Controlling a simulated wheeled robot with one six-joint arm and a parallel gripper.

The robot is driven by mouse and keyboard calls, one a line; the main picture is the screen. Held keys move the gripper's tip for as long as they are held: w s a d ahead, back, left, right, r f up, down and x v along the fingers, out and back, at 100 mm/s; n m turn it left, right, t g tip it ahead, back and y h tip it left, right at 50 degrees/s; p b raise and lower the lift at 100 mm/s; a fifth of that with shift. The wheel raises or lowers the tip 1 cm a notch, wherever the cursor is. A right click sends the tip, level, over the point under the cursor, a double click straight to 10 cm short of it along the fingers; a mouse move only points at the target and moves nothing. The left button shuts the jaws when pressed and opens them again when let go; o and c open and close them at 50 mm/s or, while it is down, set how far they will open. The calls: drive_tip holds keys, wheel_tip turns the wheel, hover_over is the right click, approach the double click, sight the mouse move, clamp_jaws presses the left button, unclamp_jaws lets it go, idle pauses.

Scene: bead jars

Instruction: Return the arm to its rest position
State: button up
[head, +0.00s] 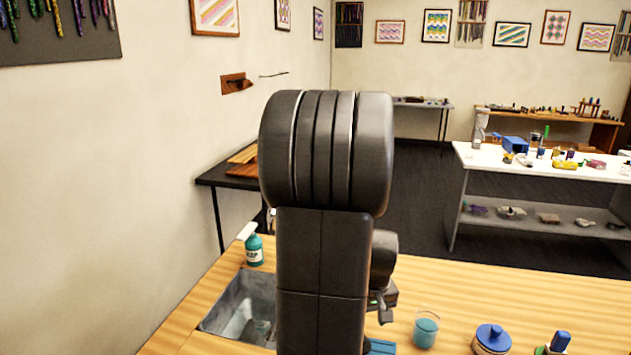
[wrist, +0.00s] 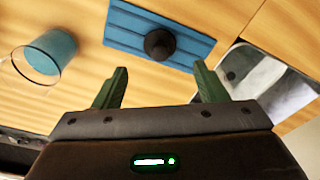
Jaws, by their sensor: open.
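My arm stands upright in the middle of the head view and hides part of the counter. My gripper (wrist: 160,88) is open and empty in the wrist view, its two dark green fingers spread apart. It also shows in part in the head view (head: 384,306), low behind my arm. Beyond the fingers, a blue mat (wrist: 125,28) with a dark round knob-like object (wrist: 160,44) lies on the wooden counter. Nothing is between the fingers.
A glass jar of teal beads (head: 426,330) stands on the counter, and a blue-lidded jar (head: 491,338) is to its right. A sink (head: 240,306) and a spray bottle (head: 253,248) are at the left. A white table (head: 500,163) with small items stands behind.

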drive_tip(key=f, duration=0.7)
drive_tip(key=shift+w+a, duration=0.1)
drive_tip(key=shift+w, duration=0.25)
drive_tip(key=shift+w+r, duration=0.15)
drive_tip(key=shift+r, duration=0.9)
